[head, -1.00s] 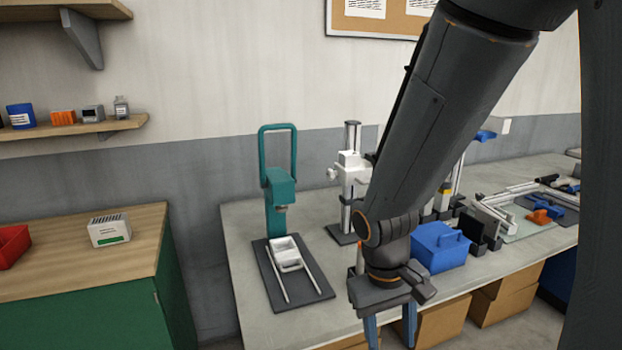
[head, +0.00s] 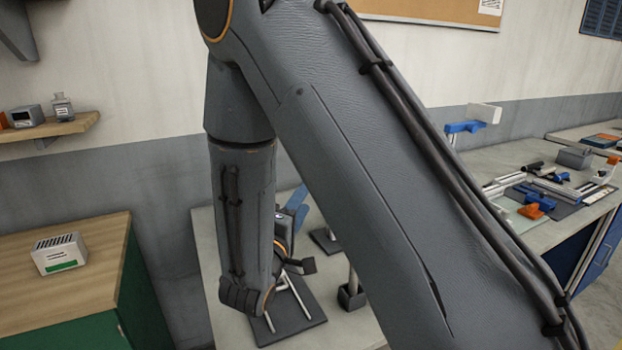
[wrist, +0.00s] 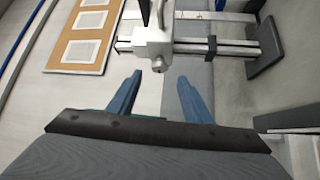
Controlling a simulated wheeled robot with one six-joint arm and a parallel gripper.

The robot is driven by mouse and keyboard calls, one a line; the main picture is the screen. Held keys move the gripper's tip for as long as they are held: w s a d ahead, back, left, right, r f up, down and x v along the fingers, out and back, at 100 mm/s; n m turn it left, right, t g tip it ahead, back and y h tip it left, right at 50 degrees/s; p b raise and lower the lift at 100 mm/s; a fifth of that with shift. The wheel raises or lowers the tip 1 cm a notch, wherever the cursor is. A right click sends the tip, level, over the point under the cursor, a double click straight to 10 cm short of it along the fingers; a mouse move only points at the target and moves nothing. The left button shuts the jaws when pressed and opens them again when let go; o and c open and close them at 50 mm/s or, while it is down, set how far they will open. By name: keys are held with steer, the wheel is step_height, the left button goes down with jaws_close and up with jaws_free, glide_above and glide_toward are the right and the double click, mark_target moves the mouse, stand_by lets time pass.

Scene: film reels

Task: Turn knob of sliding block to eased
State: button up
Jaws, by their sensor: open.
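The white sliding block (wrist: 150,46) sits on a metal column (wrist: 222,47), which lies sideways in the wrist view. A small round end on the block, pointing toward the gap between my fingertips, looks like its knob (wrist: 155,73). Its setting cannot be read. My gripper (wrist: 159,79) is open and empty, its two blue fingers either side of that knob's line; whether they overlap it in depth is unclear. In the head view my blue gripper finger (head: 293,201) shows beside my wrist, and my arm hides the block.
The column's dark base plate (wrist: 266,49) is at the right of the wrist view. A corkboard (wrist: 85,40) hangs on the wall. In the head view a dark plate (head: 290,315) with light rails lies below my wrist. A green cabinet (head: 70,300) stands left.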

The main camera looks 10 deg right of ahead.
steer(key=p+x, duration=0.3)
steer(key=x, duration=0.4)
steer(key=shift+w+d, duration=0.2)
steer(key=shift+w, duration=0.15)
steer(key=c, duration=1.1)
steer(key=shift+o, duration=0.2)
steer(key=shift+r, duration=0.1)
